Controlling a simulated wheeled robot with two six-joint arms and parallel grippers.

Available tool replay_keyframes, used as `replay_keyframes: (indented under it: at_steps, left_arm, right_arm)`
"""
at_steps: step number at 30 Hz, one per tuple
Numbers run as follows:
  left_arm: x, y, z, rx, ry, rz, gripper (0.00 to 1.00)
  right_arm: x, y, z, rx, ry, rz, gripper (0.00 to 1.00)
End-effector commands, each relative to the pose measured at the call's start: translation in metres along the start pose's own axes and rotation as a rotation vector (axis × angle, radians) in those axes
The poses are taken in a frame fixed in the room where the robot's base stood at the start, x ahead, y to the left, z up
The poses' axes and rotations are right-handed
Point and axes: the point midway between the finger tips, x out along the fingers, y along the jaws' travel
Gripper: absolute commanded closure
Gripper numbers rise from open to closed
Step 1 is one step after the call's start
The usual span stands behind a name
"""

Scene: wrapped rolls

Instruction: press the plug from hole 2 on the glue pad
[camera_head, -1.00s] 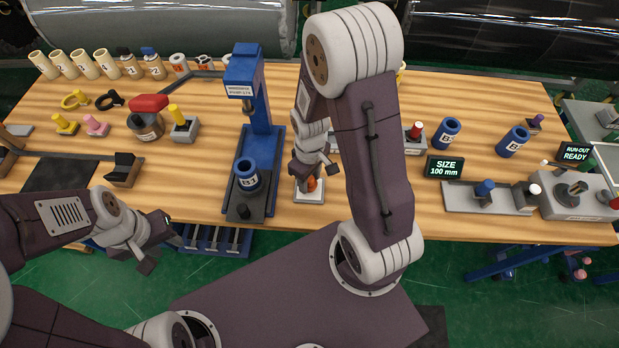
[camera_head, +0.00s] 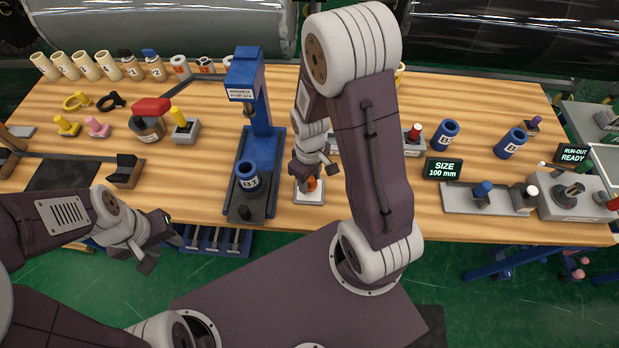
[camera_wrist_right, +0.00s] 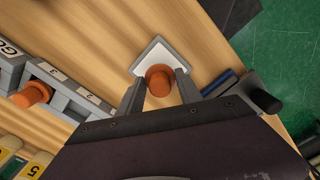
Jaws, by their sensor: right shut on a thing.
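An orange plug (camera_wrist_right: 160,80) is between the fingers of my right gripper (camera_wrist_right: 158,88), which is shut on it. The plug is over the white square glue pad (camera_wrist_right: 154,50); whether it touches the pad is hard to tell. In the head view the plug (camera_head: 311,184) shows below the right gripper (camera_head: 313,174), with the pad (camera_head: 309,198) under it. A grey holder with numbered holes (camera_wrist_right: 68,92) has another orange plug (camera_wrist_right: 34,94) in it, at the left of the wrist view. My left gripper (camera_head: 152,245) hangs empty and open in front of the table edge.
A size display (camera_head: 444,169) and a grey fixture (camera_head: 490,197) are to the right. Wood between the pad and the display is mostly clear.

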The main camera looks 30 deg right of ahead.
Motion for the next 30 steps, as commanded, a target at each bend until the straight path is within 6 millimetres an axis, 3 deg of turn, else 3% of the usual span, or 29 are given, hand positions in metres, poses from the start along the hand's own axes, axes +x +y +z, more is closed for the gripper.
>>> replay_keyframes:
  at_steps: [1, 16, 30]
  left_arm:
    - [-0.011, 0.0, -0.001, 0.0, 0.0, 0.0, 0.64]
    - [-0.059, 0.001, -0.006, 0.0, 0.0, 0.0, 0.64]
    - [-0.058, 0.001, -0.006, 0.0, 0.0, 0.0, 0.64]
  right_arm:
    - [-0.012, 0.0, 0.0, 0.0, 0.001, 0.001, 0.9]
    - [-0.061, 0.0, -0.001, 0.0, 0.002, 0.001, 0.9]
    - [-0.06, 0.0, -0.001, 0.0, 0.002, 0.001, 0.9]
